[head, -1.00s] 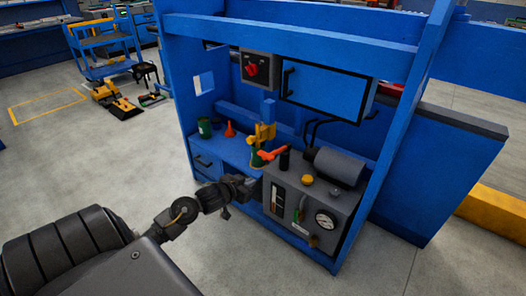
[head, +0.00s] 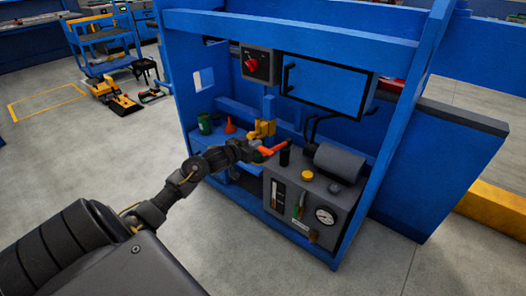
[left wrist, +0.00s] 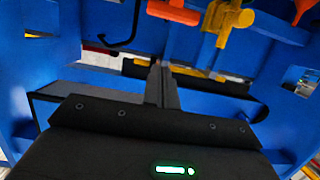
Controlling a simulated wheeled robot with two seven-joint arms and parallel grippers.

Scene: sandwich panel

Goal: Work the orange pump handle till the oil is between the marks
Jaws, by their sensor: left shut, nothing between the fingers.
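The orange pump handle (head: 273,149) sticks out over the left end of the grey pump unit (head: 310,200) in the head view. In the left wrist view the handle (left wrist: 172,12) is at the top edge, partly cut off. My left gripper (head: 255,150) is at the handle's left end in the head view; contact cannot be told. In the left wrist view its fingers (left wrist: 160,82) are shut and empty, with the handle beyond them. A narrow sight glass (head: 277,195) is on the unit's front; its oil level and marks are too small to read. My right gripper is out of view.
A yellow fitting (head: 262,129) stands behind the handle. A round gauge (head: 325,215), a yellow cap (head: 307,175) and a grey cylinder (head: 340,162) are on the unit. A green can (head: 204,123) and a red funnel (head: 229,126) stand at left. Blue posts frame the bay.

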